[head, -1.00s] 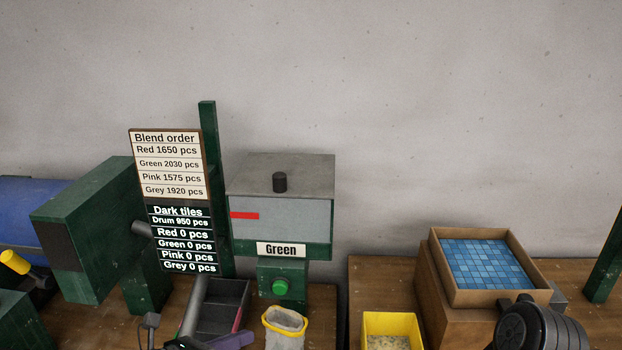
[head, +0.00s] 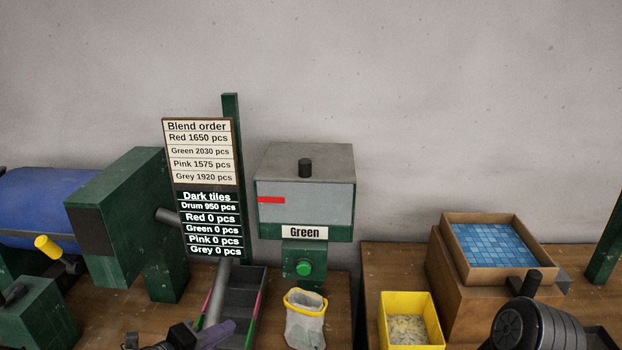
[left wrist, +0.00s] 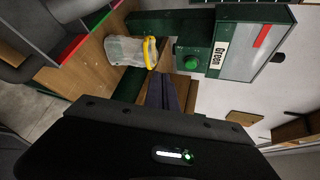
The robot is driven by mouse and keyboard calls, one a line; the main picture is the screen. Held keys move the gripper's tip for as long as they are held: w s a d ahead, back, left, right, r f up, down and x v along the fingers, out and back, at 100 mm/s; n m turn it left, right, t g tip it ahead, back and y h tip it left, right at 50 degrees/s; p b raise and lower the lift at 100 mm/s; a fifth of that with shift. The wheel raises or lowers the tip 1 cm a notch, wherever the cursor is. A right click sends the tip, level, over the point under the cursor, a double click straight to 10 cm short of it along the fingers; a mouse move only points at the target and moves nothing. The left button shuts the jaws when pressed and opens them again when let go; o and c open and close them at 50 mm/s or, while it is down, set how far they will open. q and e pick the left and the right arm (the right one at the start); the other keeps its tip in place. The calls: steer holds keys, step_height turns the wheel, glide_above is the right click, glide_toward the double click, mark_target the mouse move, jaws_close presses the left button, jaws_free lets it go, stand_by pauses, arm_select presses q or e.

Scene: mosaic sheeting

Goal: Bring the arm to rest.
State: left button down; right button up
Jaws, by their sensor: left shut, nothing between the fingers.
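My left gripper (head: 222,331) shows at the bottom edge of the head view, in front of the dark divided tray (head: 243,303). Its purple-grey fingers are shut with nothing between them. In the left wrist view the fingers (left wrist: 163,93) point towards the green dispenser stand, with a bag with a yellow rim (left wrist: 130,51) close by. Most of my left arm is out of the head view. My right gripper is not seen; a dark rounded part of my own arm shows at the lower right.
A dispenser labelled Green (head: 305,195) stands behind the bag with a yellow rim (head: 305,318). A yellow bin (head: 437,335) and a wooden box of blue tiles (head: 447,240) stand to the right. A blue drum (head: 45,205) and order boards (head: 200,152) are at left.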

arm_select(q)
steer(key=s+f+n+g+y, duration=0.2)
steer(key=f+n, duration=0.6)
steer(key=n, duration=0.2)
steer(key=s+f+n+g+y, duration=0.1)
steer(key=s+f+n+y, duration=0.1)
steer(key=f+n, duration=0.8)
steer(key=s+d+f+n+g, duration=0.4)
steer(key=s+f, duration=0.3)
steer(key=s, duration=0.3)
steer(key=s+d+f+n+g, duration=0.3)
steer(key=s+d+f+n, duration=0.2)
steer(key=s, duration=0.5)
step_height(320, 180, down, 2)
steer(key=shift+s+d+f+g, duration=0.15)
steer(key=shift+d+g, duration=0.25)
steer(key=shift+d, duration=0.4)
